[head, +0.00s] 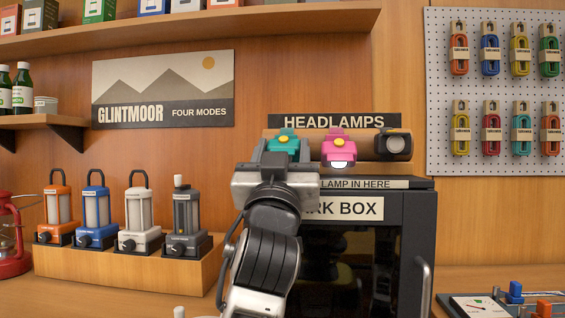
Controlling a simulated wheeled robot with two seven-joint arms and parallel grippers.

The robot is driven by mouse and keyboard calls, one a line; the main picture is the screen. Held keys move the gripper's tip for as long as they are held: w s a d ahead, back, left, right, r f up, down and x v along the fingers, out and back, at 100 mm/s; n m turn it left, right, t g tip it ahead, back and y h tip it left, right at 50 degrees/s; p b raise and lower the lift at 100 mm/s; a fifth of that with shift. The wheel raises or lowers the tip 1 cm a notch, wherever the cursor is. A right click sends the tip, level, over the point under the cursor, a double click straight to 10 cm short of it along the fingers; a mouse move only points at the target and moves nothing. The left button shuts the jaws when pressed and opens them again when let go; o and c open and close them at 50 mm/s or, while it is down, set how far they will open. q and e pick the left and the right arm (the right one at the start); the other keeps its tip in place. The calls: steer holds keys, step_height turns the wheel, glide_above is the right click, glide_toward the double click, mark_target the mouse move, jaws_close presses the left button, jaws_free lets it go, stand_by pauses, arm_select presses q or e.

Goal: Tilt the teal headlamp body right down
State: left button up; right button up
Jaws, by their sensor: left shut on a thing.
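The teal headlamp body (283,141) sits at the left end of a brown horizontal bar under the HEADLAMPS sign, with a yellow button on top. My left gripper (283,152) is at it from the front, with its fingers on either side, shut on it. The gripper and wrist hide the lower part of the lamp, so its exact tilt is hard to tell. A pink headlamp (339,146) beside it shows a lit white lens, and a black headlamp (393,145) is at the bar's right end. My right gripper is not in view.
A dark box (428,235) with a glass door and handle stands below the bar. Several lanterns (140,222) stand on a wooden step at left. A pegboard (495,90) with colored cords hangs at right. A shelf (190,27) runs above.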

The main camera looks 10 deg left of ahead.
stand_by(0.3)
arm_select(q)
steer(key=o, duration=0.7)
steer(key=shift+c, duration=0.2)
steer(key=shift+s+f, duration=0.25)
steer(key=shift+f, duration=0.05)
steer(key=b+v, duration=0.8)
steer(key=v, duration=0.7)
steer(key=shift+s, duration=0.2)
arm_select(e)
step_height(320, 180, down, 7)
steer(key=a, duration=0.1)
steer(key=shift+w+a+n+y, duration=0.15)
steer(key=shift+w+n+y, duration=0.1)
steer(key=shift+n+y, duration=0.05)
